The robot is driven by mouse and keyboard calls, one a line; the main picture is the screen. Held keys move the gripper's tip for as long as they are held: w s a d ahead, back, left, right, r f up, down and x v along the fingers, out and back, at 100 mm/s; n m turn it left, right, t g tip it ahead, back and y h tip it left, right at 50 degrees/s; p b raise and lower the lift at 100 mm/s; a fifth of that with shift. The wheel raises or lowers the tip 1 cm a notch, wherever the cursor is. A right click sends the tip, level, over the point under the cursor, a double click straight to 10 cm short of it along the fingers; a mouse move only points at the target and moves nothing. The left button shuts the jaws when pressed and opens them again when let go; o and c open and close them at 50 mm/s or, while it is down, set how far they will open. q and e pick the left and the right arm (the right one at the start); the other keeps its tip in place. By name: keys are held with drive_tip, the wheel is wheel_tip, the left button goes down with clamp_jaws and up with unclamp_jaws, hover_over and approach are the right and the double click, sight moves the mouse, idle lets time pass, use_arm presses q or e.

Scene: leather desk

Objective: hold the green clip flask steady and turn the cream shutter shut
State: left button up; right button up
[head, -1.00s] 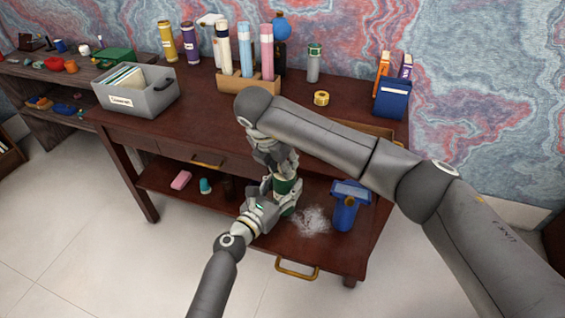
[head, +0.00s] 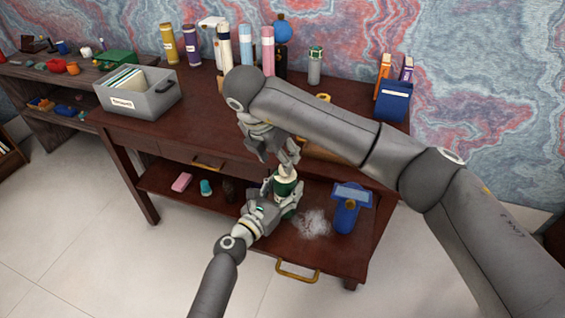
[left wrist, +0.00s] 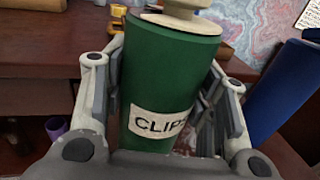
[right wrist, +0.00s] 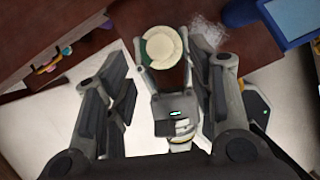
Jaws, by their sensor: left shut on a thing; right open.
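The green clip flask (head: 286,188) stands upright above the lower shelf. In the left wrist view the flask (left wrist: 165,75) shows its "CLIPS" label, partly cut off by a finger. My left gripper (head: 277,205) is shut around the flask's body. The cream shutter (left wrist: 175,22) sits on top with a knob. From above, in the right wrist view, the shutter (right wrist: 163,47) covers most of the top, with a green crescent at its left. My right gripper (head: 288,155) is open above the flask, apart from it; its fingers sit either side in the right wrist view.
A blue container (head: 347,212) stands right of the flask, beside a whitish patch (head: 313,222) on the shelf. A pink block (head: 181,182) and a teal item (head: 206,187) lie to the left. The desk top (head: 200,95) overhangs behind.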

drive_tip(key=v, duration=0.6)
drive_tip(key=shift+r, duration=0.25)
drive_tip(key=shift+s, duration=0.1)
use_arm(q)
drive_tip(key=o, duration=1.2)
